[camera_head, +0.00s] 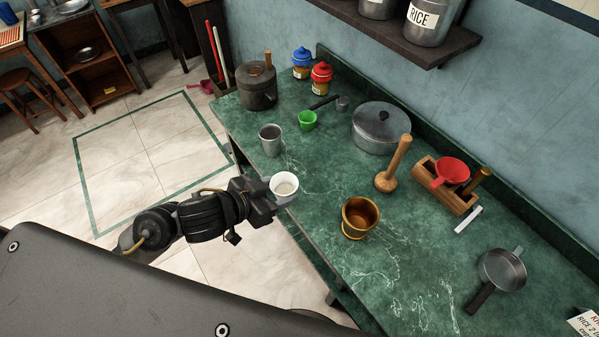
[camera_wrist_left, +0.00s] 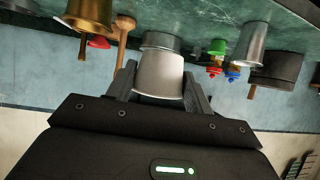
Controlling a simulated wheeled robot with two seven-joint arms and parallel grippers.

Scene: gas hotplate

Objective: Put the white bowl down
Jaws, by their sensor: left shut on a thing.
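The white bowl (camera_head: 284,187) is in my left gripper (camera_head: 275,192) near the front edge of the green counter in the head view. The gripper is shut on it, and the bowl looks upright there. In the left wrist view the white bowl (camera_wrist_left: 159,75) sits between the two fingers of the gripper (camera_wrist_left: 158,84). That view looks upside down, with the counter at the top. I cannot tell whether the bowl's base touches the counter. My right gripper is not in view.
The green counter (camera_head: 300,240) has a grey cup (camera_head: 270,140), a brass mortar (camera_head: 359,217), a green cup (camera_head: 307,120) and a lidded pot (camera_head: 380,128). A wooden pestle (camera_head: 388,178) stands behind the mortar. Bare counter lies between the grey cup and the mortar.

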